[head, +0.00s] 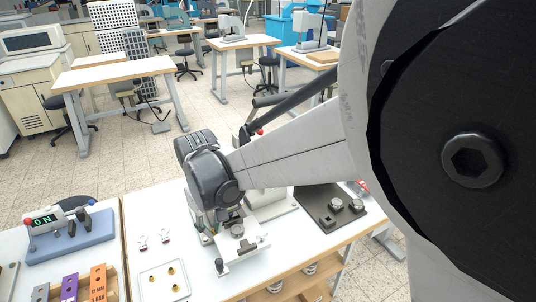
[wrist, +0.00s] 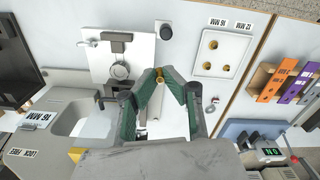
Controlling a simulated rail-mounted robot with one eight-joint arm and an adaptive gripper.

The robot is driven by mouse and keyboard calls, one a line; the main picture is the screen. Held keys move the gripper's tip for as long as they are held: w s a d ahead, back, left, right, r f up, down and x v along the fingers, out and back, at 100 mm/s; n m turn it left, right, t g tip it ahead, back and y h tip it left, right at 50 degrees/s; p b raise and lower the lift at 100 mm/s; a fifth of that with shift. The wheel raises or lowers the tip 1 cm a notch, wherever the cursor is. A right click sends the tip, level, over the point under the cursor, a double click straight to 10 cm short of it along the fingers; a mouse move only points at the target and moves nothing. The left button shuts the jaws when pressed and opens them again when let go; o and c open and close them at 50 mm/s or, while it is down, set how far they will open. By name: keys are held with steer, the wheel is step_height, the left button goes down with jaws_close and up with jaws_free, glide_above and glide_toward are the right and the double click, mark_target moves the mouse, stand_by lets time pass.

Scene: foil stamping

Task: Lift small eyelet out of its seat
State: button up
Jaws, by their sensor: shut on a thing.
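In the wrist view my gripper (wrist: 158,73) has green-sided fingers that meet at the tips, shut on a small brass eyelet (wrist: 160,76). The eyelet is away from the white tray (wrist: 238,62), which bears several brass eyelets, one of them at its upper left (wrist: 213,44). The tray also shows in the head view (head: 150,292), at the front of the table. In the head view my gripper (head: 208,236) is mostly hidden under my wrist, beside a white plate with a round metal part (head: 237,230). The held eyelet cannot be made out there.
A white plate with a clamp and ring (wrist: 120,70) lies left of my fingertips. A blue base with an "ON" display (head: 70,240) and coloured blocks (head: 98,282) are at the head view's left.

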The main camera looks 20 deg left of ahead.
steer(key=shift+s+r, duration=0.4)
steer(key=shift+s, duration=0.35)
steer(key=shift+w+r, duration=0.1)
steer(key=shift+r+p, duration=0.6)
steer(key=shift+r, duration=0.8)
steer(key=shift+r, duration=0.1)
step_height(320, 180, up, 3)
steer(key=shift+f+p, duration=0.1)
steer(key=shift+p, duration=0.45)
